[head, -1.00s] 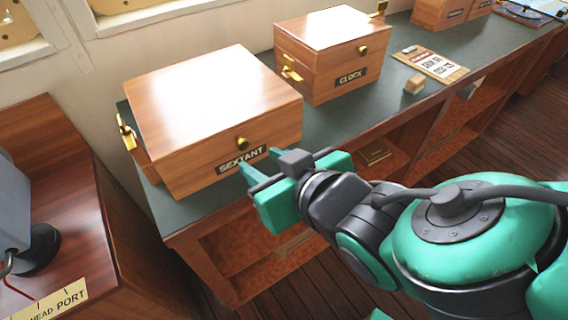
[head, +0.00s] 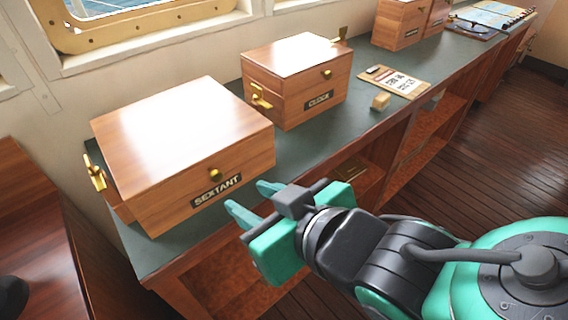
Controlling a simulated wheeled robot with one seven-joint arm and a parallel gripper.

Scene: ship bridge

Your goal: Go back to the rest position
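My gripper (head: 250,202) is in front of the counter's front edge, to the right of the sextant box's label. Its two teal fingers point left toward the box and stand apart, with nothing seen between them. The sextant box (head: 180,135) is a wooden box with a brass knob and a closed lid. It stands on the green-topped counter (head: 150,254). I cannot tell whether the fingertips touch anything, but a gap to the box shows.
A clock box (head: 297,75) stands behind, with a clipboard (head: 394,81) and a small wooden block (head: 380,101) to its right. More boxes (head: 400,22) and a chart (head: 484,20) lie farther along. Open shelves run below the counter. The wooden floor (head: 490,150) at right is clear.

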